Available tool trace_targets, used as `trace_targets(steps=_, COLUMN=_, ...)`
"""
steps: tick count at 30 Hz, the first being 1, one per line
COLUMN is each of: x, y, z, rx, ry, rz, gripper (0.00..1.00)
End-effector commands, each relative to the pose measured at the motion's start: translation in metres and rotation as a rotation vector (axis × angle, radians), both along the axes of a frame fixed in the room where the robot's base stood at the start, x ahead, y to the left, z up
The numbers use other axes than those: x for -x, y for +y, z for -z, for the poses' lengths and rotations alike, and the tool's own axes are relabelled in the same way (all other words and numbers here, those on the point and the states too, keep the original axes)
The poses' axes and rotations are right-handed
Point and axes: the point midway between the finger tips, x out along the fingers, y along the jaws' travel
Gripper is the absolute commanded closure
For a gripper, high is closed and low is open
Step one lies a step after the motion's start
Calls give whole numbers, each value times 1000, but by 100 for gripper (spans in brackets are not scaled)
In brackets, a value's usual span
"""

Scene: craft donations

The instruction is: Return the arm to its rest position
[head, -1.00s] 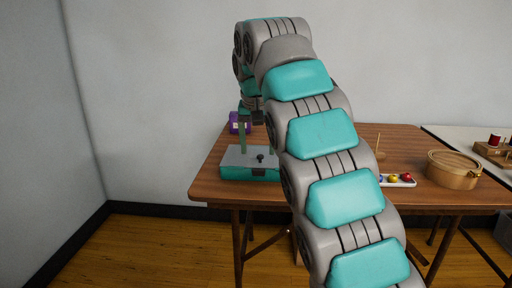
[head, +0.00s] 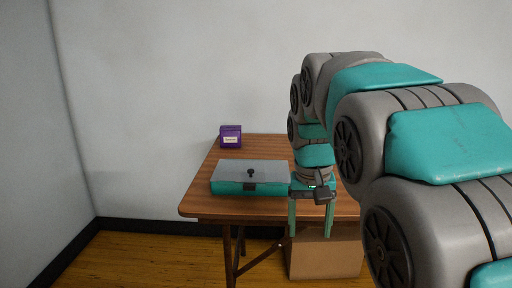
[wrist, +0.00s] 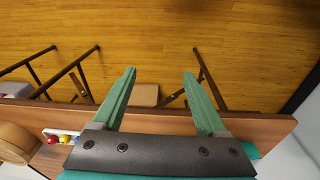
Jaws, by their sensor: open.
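My gripper (head: 311,222) hangs pointing down at the table's front edge, just right of the teal case. Its two green fingers are spread apart with nothing between them. In the wrist view my gripper (wrist: 160,78) is also open and empty, with the floor and the table edge below it. My grey and teal arm fills the right side of the head view and hides the right part of the table.
A teal case with a grey lid (head: 240,168) sits shut on the wooden table (head: 203,198). A purple box (head: 231,137) stands behind it. A cardboard box (head: 325,258) is under the table. The wrist view shows a white tray (wrist: 52,133) with coloured balls.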

Motion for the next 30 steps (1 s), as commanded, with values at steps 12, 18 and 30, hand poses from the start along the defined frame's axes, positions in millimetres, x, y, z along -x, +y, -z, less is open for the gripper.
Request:
trace_targets(steps=12, x=152, y=-35, z=87, rx=-30, ry=138, rz=-35, gripper=25)
trace_targets(steps=18, x=223, y=-39, z=131, rx=-49, ry=196, rz=-74, gripper=25)
trace_targets(steps=30, x=273, y=-39, z=164, rx=-58, ry=235, rz=-112, gripper=25)
